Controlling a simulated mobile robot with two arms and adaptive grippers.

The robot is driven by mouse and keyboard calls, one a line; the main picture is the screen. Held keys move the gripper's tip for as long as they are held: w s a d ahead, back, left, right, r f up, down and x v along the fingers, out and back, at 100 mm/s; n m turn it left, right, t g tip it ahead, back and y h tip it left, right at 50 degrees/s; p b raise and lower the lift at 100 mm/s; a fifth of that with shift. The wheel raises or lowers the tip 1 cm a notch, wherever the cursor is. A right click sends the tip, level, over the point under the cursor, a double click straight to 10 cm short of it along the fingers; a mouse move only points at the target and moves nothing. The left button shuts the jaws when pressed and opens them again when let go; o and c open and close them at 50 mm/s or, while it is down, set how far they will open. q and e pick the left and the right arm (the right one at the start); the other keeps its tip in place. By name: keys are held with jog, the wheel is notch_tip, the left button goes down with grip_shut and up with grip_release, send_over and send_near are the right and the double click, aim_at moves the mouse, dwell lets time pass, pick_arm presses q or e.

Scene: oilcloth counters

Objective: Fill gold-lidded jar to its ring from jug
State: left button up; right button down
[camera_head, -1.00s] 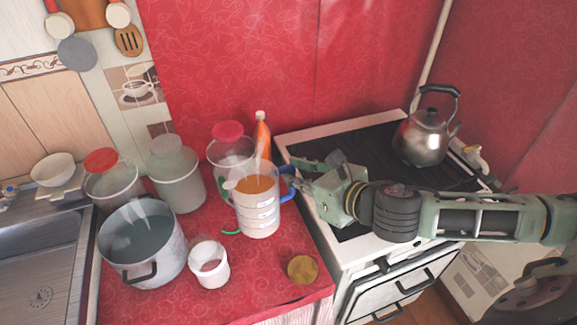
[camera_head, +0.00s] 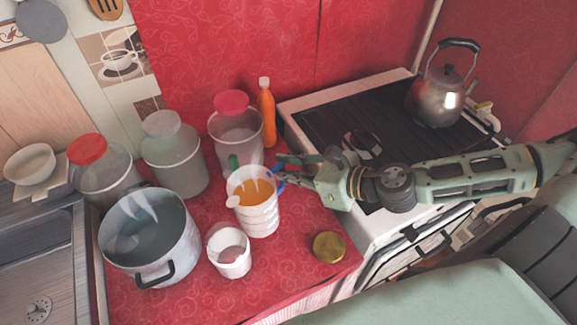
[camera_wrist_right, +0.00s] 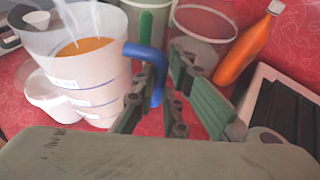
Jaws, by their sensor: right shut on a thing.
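A translucent white jug (camera_head: 262,214) with ring marks, orange liquid and a blue handle stands out mid-counter in the head view. My right gripper (camera_head: 281,172) is shut on the blue handle (camera_wrist_right: 148,62), at the jug's right side. The jug looks near upright; whether its base clears the counter I cannot tell. A small open whitish jar (camera_head: 231,263) is in front of the jug, slightly left and apart from it. Its fill level and ring are unclear. A round gold lid (camera_head: 328,246) lies on the counter to its right. My left gripper does not show.
A large metal pot (camera_head: 150,245) stands left of the small jar. Jars with red (camera_head: 87,149), grey (camera_head: 161,123) and pink-red (camera_head: 231,101) lids and an orange bottle (camera_head: 267,115) stand behind. The stove (camera_head: 320,110) with a kettle (camera_head: 436,95) is right. Red counter (camera_head: 285,275) is clear around the lid.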

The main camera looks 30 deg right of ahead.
jog(key=p, duration=0.2)
jog(key=r+n+p, duration=0.1)
jog(key=shift+a+r+h+p, duration=0.15)
jog(key=shift+a+h+p, duration=0.15)
jog(key=shift+a+p, duration=0.2)
jog(key=shift+p, duration=0.2)
pick_arm(q)
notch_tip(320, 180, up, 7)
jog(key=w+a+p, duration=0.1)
jog(key=p, duration=0.1)
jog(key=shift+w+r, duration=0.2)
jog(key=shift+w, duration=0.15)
pick_arm(e)
jog(key=shift+s+a+r+n+t+h, duration=0.1)
jog(key=shift+s+a+n+t+h, duration=0.05)
jog(key=shift+n+h, duration=0.3)
jog(key=shift+s+a+n+t+h, duration=0.1)
jog(key=shift+a+n+t+h, duration=0.05)
jog(key=shift+n+h, duration=0.25)
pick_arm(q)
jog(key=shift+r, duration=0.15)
